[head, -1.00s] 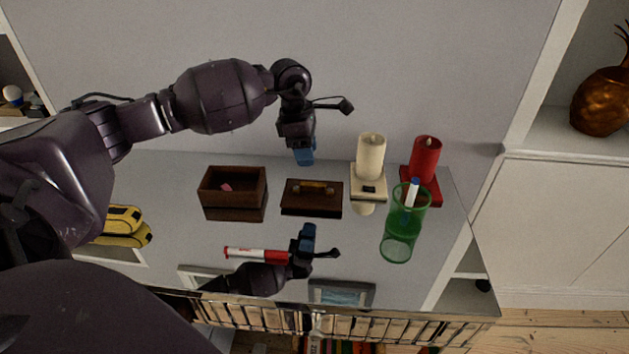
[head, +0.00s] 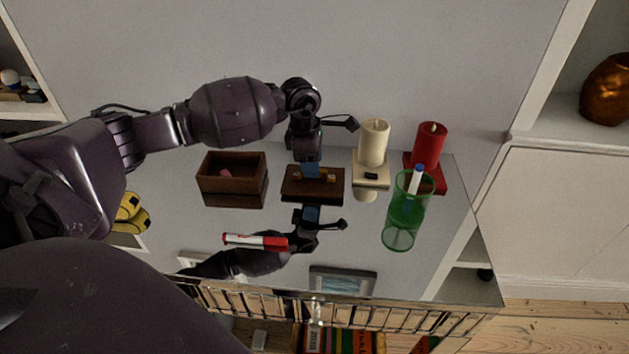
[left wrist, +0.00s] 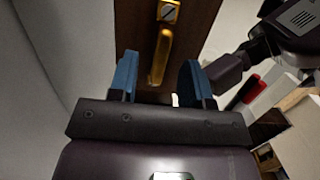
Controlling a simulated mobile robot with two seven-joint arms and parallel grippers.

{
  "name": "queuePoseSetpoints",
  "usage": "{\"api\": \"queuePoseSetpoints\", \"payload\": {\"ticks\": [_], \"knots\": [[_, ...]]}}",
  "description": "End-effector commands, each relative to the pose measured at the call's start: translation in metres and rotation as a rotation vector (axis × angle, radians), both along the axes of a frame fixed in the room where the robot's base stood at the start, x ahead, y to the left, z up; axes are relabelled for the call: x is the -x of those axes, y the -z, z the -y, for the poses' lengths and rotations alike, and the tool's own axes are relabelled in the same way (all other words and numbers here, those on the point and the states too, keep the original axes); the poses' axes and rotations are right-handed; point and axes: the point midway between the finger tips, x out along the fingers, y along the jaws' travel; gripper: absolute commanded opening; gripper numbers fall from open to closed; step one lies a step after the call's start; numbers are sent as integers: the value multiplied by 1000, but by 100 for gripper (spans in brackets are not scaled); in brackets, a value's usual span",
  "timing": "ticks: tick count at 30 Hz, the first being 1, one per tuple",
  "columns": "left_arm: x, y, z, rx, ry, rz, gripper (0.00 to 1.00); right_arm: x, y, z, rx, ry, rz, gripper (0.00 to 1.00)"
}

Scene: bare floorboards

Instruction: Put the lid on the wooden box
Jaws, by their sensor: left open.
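The open wooden box (head: 232,182) stands on the glossy grey table (head: 340,235), with a small pink thing inside. To its right lies the flat dark wooden lid (head: 300,194), with a gold handle on top; it also shows in the left wrist view (left wrist: 198,25). My left gripper (head: 311,170) is above the lid, pointing down. In the left wrist view its two blue fingers (left wrist: 160,80) are open, apart on either side of the gold handle (left wrist: 161,58). I cannot tell whether they touch it. My right gripper is not in view.
A cream candle (head: 374,145) and a red candle (head: 430,148) stand right of the lid. A green cup (head: 405,225) holding a pen is in front of them. A red-and-white marker (head: 255,242) lies nearer me. The tabletop mirrors things.

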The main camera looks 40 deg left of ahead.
Motion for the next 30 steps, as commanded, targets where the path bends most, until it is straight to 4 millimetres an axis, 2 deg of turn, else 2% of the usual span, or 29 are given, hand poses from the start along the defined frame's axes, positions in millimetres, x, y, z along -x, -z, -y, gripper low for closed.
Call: {"api": "queuePoseSetpoints", "payload": {"ticks": [1, 4, 12, 14, 21, 30], "knots": [[0, 10, 2, 3, 0, -4, 45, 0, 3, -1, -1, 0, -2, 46], [-1, 22, 4, 2, 0, -3, 45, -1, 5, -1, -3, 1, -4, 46], [-2, 24, 4, 1, 0, 1, 45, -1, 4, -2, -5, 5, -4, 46], [-2, 24, 4, 0, 0, 0, 37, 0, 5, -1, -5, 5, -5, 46], [-2, 24, 4, 0, 0, 0, 0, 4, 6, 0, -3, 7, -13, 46], [-2, 23, 4, 0, 0, 1, 0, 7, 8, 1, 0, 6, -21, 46]]}}
